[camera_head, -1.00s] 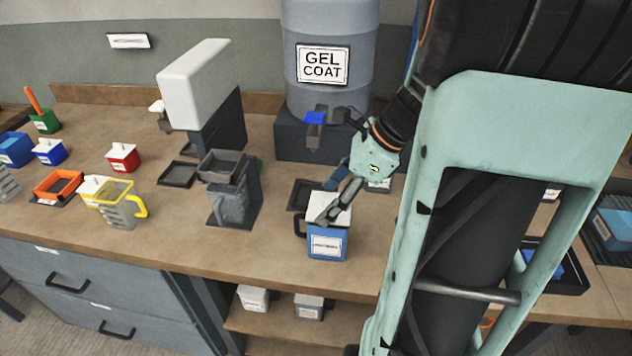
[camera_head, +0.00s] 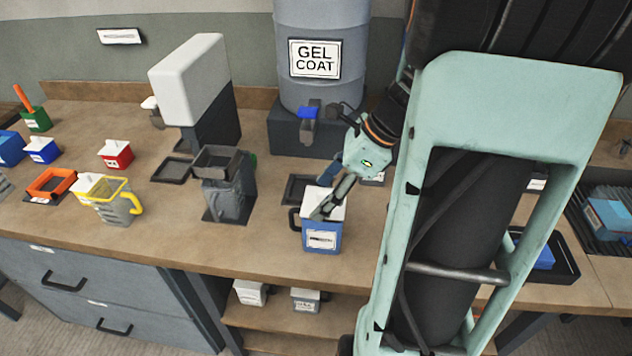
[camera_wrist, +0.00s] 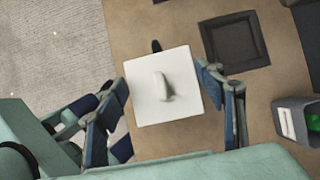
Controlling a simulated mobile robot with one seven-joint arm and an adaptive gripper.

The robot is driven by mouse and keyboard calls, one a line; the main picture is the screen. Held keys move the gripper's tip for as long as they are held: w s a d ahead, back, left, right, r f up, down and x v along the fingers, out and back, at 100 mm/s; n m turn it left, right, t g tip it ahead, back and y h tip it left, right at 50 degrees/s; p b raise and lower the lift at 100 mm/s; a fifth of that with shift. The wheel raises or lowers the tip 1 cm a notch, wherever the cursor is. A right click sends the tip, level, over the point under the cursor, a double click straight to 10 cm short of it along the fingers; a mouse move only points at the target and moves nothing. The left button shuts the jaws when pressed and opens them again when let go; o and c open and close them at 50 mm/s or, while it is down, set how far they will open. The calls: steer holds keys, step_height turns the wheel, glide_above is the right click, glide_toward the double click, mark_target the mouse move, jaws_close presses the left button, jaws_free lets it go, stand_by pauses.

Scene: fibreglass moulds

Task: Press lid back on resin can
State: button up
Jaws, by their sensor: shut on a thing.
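The resin can (camera_head: 321,238) is blue with a white label and a dark handle on its left. It stands upright near the front edge of the bench. Its white square lid (camera_wrist: 150,108) lies over the can's top in the wrist view, with a small white knob (camera_wrist: 163,86) in its middle. The lid's pale top also shows in the head view (camera_head: 310,200). My gripper (camera_head: 326,207) is at the can's top, with its fingers at opposite edges of the lid, shut on it. The fingers hide part of the rim, so I cannot tell whether the lid sits flush.
A dark square tray (camera_head: 298,189) lies behind the can, and the gel coat drum (camera_head: 322,85) stands on a dark block beyond. A grey jug (camera_head: 227,192) stands to the left, with a yellow-rimmed container (camera_head: 108,200) farther left. Bare bench lies left of the can.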

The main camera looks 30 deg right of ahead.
steer(key=o, duration=1.5)
steer(key=shift+c, duration=0.2)
steer(key=shift+r+p, duration=3.45)
steer(key=shift+r, duration=0.1)
jaws_close()
